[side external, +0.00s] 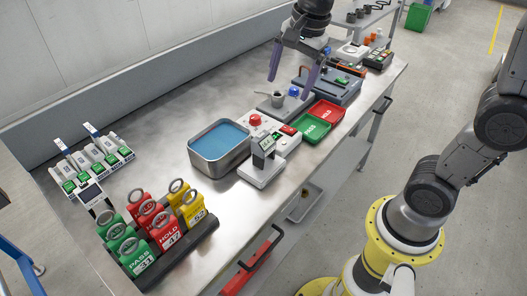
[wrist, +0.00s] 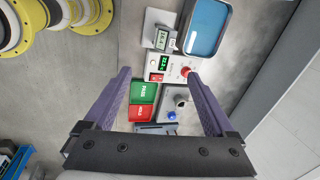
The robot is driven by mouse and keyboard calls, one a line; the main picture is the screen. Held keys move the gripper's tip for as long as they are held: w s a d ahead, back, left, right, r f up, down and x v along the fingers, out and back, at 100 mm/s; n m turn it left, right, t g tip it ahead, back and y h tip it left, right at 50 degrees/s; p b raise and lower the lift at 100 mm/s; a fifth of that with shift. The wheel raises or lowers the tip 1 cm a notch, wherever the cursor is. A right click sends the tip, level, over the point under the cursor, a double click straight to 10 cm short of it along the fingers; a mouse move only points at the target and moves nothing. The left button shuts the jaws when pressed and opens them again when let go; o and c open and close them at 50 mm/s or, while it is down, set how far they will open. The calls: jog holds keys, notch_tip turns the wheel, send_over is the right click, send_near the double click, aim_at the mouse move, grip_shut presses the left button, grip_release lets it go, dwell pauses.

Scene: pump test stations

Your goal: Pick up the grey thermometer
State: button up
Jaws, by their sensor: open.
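My gripper (side external: 290,87) is open and empty, its purple fingers pointing down above the bench near a grey block with a small cup. In the wrist view the gripper (wrist: 160,74) has its fingers spread wide, with the white box with red button between and beyond the tips. A grey device with a lit display (side external: 264,146), which looks like the thermometer, stands tilted on a white base (side external: 258,175) at the front edge of the bench. It also shows in the wrist view (wrist: 161,38), beyond the fingertips and apart from them. I cannot read its display clearly.
A blue-filled metal tray (side external: 219,146) stands left of the device. Green (side external: 311,127) and red (side external: 327,112) trays lie to its right, near the white red-button box (side external: 254,121). Coloured tags (side external: 150,221) stand in a rack at front left.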

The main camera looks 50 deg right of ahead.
jog(key=m+g, duration=0.1)
jog(key=g, duration=0.1)
send_over(264, 148)
jog(key=d, duration=0.2)
notch_tip(264, 148, down, 7)
jog(key=shift+g, duration=0.4)
jog(key=f, duration=0.6)
jog(key=w+f, duration=0.1)
jog(key=f, duration=0.3)
jog(key=shift+w+a+f, duration=0.1)
jog(key=shift+f, duration=1.5)
jog(key=shift+w+a+f, duration=0.1)
jog(key=shift+f, duration=1.45)
jog(key=shift+r, duration=0.1)
grip_shut()
